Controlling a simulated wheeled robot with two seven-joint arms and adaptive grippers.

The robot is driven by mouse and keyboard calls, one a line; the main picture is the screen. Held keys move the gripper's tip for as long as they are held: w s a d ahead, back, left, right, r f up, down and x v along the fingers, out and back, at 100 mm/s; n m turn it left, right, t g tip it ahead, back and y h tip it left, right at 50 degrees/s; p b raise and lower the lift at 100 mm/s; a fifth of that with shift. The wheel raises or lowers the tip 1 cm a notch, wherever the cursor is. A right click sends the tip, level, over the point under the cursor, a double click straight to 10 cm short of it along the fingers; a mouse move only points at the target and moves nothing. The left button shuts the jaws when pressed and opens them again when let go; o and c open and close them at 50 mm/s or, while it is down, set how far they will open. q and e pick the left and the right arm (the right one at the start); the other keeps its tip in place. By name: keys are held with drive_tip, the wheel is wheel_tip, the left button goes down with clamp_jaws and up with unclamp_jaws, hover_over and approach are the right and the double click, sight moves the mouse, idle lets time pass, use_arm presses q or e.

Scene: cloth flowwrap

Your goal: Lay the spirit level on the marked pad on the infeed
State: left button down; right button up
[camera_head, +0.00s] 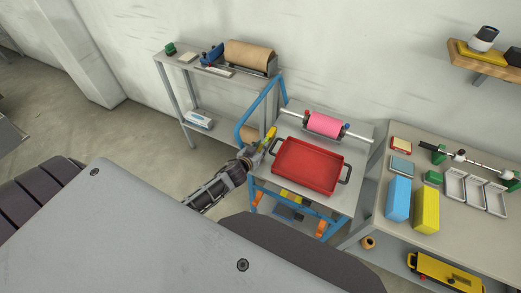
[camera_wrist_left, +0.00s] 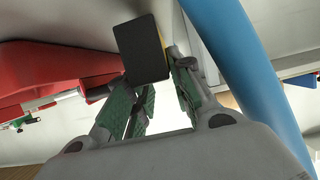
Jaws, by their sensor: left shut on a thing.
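My left gripper (camera_head: 255,155) reaches in beside the blue frame and the left edge of the red tray. It is shut on a narrow yellow bar (camera_head: 269,137), which looks like the spirit level and sticks out beyond the fingers, tilted. In the left wrist view, the dark end of this level (camera_wrist_left: 142,48) stands above the green-padded fingers (camera_wrist_left: 155,105), with a thin yellow edge at its right. I cannot make out which surface is the marked pad on the infeed. My right gripper is not in view.
A red tray (camera_head: 309,166) with dark handles sits on the middle cart, close to my left gripper. A blue tube frame (camera_head: 245,118) rises beside it. A pink roll (camera_head: 325,124) lies behind. The right table holds a blue block (camera_head: 398,198) and a yellow block (camera_head: 426,209).

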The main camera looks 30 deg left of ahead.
use_arm(q)
drive_tip(key=shift+f, duration=0.55)
drive_tip(key=shift+f, duration=0.15)
drive_tip(key=c, duration=1.5)
unclamp_jaws()
drive_tip(key=shift+v, duration=6)
drive_tip(key=shift+c, duration=0.5)
